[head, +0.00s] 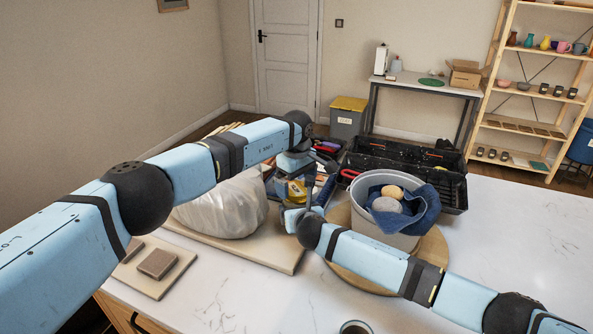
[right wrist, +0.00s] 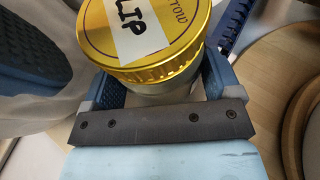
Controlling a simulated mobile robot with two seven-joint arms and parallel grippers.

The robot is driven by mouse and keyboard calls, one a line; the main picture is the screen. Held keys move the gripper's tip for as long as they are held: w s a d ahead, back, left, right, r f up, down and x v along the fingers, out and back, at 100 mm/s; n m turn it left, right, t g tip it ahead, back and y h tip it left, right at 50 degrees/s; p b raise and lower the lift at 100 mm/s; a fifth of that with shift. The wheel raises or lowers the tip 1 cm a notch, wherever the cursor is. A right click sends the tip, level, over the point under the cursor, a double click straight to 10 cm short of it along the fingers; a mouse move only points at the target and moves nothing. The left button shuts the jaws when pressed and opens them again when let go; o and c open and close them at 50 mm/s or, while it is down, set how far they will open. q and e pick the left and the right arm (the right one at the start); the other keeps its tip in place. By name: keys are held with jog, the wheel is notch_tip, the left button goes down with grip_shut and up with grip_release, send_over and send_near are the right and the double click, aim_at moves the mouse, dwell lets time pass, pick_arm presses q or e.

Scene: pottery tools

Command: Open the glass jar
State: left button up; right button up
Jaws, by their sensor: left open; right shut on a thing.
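The glass jar stands among the things on the table, its gold lid (head: 296,190) partly hidden by my arms in the head view. In the right wrist view the gold lid (right wrist: 145,45) sits on the jar (right wrist: 165,92) and bears a white label reading "LIP" in part. My right gripper (right wrist: 160,88) is shut on the jar body, one finger on each side below the lid. My left gripper (head: 293,172) is open, just above the jar. A dark blue ribbed finger pad, apparently the left gripper's, shows close at the upper left of the right wrist view.
A clear plastic bag (head: 225,207) on a board lies left of the jar. A bucket (head: 372,222) with a blue cloth stands on a round wooden board to the right. A black toolbox (head: 455,187) is behind. The front of the table is mostly clear.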

pick_arm(q)
jog(key=shift+f, duration=0.55)
jog(key=c, duration=0.9)
jog(key=shift+n, duration=1.7)
jog(key=shift+c, duration=0.2)
jog(key=o, duration=1)
jog(key=shift+r, duration=0.1)
